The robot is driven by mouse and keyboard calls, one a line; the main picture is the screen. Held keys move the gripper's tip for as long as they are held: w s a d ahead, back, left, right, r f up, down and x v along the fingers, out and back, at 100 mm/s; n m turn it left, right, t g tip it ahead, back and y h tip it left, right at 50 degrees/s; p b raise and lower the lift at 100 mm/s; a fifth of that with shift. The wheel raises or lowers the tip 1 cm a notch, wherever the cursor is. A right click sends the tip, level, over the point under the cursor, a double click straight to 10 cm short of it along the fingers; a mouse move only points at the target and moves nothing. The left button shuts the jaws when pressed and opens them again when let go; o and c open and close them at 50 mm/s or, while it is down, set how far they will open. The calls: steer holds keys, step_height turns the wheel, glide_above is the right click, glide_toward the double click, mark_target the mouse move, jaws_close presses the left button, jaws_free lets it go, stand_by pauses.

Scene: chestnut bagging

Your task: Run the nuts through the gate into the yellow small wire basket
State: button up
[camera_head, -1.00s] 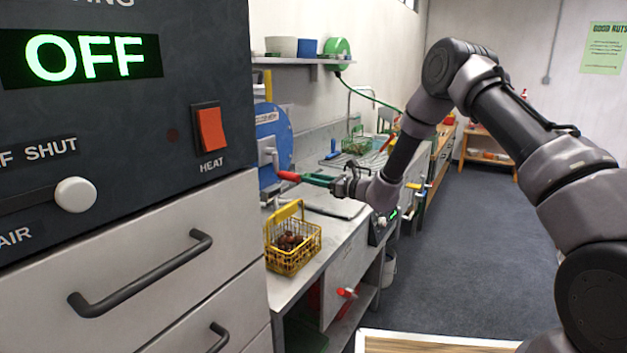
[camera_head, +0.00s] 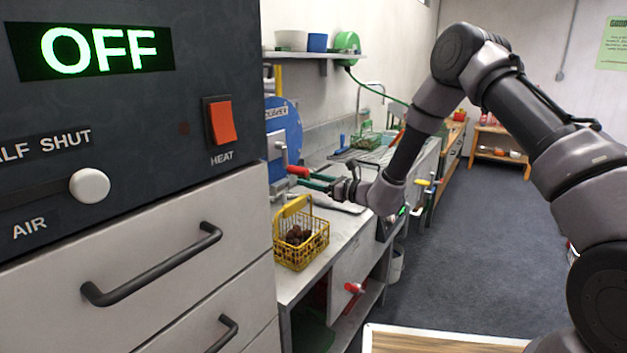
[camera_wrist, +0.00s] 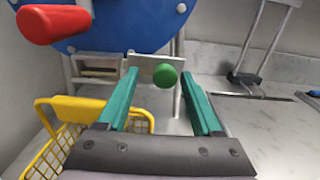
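The yellow small wire basket (camera_head: 301,252) stands on the bench top below the blue drum machine (camera_head: 283,128), with brown nuts (camera_head: 297,235) in it. Its rim and handle (camera_wrist: 92,103) show at lower left in the wrist view. My gripper (camera_head: 303,184) is in front of the machine, just below its red handle (camera_head: 299,171). In the wrist view my gripper (camera_wrist: 160,80) has its two green fingers apart, with nothing held. A round green knob (camera_wrist: 165,74) on a pale plate (camera_wrist: 144,66), perhaps the gate, shows between the fingertips; I cannot tell whether they touch it.
A dark roaster panel reading OFF (camera_head: 98,48) and drawers (camera_head: 150,270) fill the left. A red-handled tap (camera_head: 355,288) sticks out under the bench. A green wire basket (camera_head: 366,142) stands further back. The floor (camera_head: 480,250) at right is clear.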

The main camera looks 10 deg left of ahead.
steer(key=shift+w+d, duration=0.1)
steer(key=shift+d, duration=0.05)
steer(key=shift+d, duration=0.3)
steer(key=v, duration=1)
steer(key=shift+a, duration=0.1)
steer(key=s+d+r+n+g+h, duration=0.1)
steer(key=s+d+r+n+g, duration=0.25)
steer(key=s+r+n, duration=0.4)
steer(key=s+d+r+n+g+h, duration=0.25)
steer(key=s+r+n+g, duration=0.2)
steer(key=r, duration=0.55)
steer(key=s+d+r+n+t+h, duration=0.2)
steer(key=s+d, duration=0.3)
steer(key=d, duration=0.3)
steer(key=s+d+r+n+t+h, duration=0.2)
steer(key=s+d+r+t+h, duration=0.1)
steer(key=d, duration=0.6)
steer(key=s+d+r+n+t+h, duration=0.2)
steer(key=s+d+r+h, duration=0.3)
steer(key=d, duration=0.4)
steer(key=shift+s+t+h, duration=0.55)
steer(key=shift+s+t, duration=0.15)
steer(key=shift+s, duration=0.45)
steer(key=shift+r, duration=0.1)
